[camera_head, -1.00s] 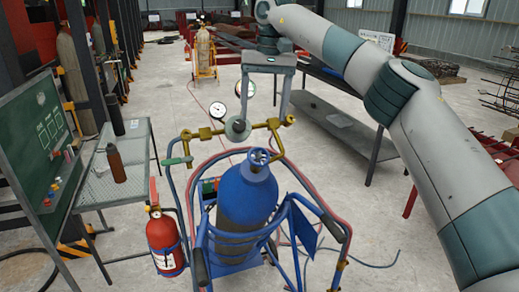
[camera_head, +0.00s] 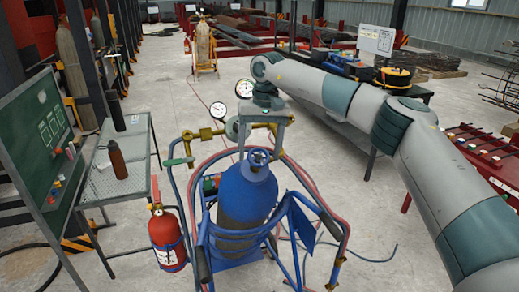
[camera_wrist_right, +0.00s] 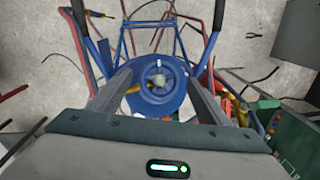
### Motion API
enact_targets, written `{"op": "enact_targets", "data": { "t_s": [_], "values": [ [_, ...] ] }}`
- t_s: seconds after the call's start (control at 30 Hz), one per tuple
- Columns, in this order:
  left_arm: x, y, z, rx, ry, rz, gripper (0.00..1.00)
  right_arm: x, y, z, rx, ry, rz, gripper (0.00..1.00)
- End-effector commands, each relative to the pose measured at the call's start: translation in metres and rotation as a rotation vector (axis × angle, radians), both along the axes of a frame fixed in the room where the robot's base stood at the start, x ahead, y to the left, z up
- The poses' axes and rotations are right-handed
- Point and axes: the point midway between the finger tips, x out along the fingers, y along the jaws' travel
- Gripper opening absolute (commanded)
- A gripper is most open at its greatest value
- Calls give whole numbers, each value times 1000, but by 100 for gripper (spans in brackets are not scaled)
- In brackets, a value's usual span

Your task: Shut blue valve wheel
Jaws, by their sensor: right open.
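The blue valve wheel (camera_head: 258,158) is a small spoked handwheel on top of the blue gas cylinder (camera_head: 247,197). It also shows in the right wrist view (camera_wrist_right: 160,75), with a pale centre. My right gripper (camera_head: 260,141) points down just above the wheel. In the right wrist view my open right gripper (camera_wrist_right: 160,78) has one finger on each side of the wheel, with gaps and nothing held. I cannot tell the exact height between fingertips and wheel. My left gripper is out of view.
The cylinder stands in a blue tubular cart (camera_head: 203,243) with hoses. A brass regulator with gauges (camera_head: 218,110) sits close behind the wheel. A red fire extinguisher (camera_head: 167,240) hangs at the cart's left. A metal table (camera_head: 105,185) and green board (camera_head: 45,140) are further left.

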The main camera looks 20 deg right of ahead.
Motion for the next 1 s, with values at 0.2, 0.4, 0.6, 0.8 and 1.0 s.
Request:
{"op": "enact_targets", "data": {
  "t_s": [0.2, 0.4, 0.6, 0.8, 1.0],
  "values": [
    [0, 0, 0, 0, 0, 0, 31, 0, 0, 0, 0, 0, 0, 56],
    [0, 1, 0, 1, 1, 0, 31, 0, 0, 0, 0, 0, 0, 30],
    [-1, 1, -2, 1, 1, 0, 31, 0, 0, 0, 6, 0, -11, 30],
    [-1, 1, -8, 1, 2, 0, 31, 0, -1, -1, 32, 1, -58, 30],
    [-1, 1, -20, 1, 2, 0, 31, 0, -3, -3, 84, 2, -155, 30]
  ]
}}
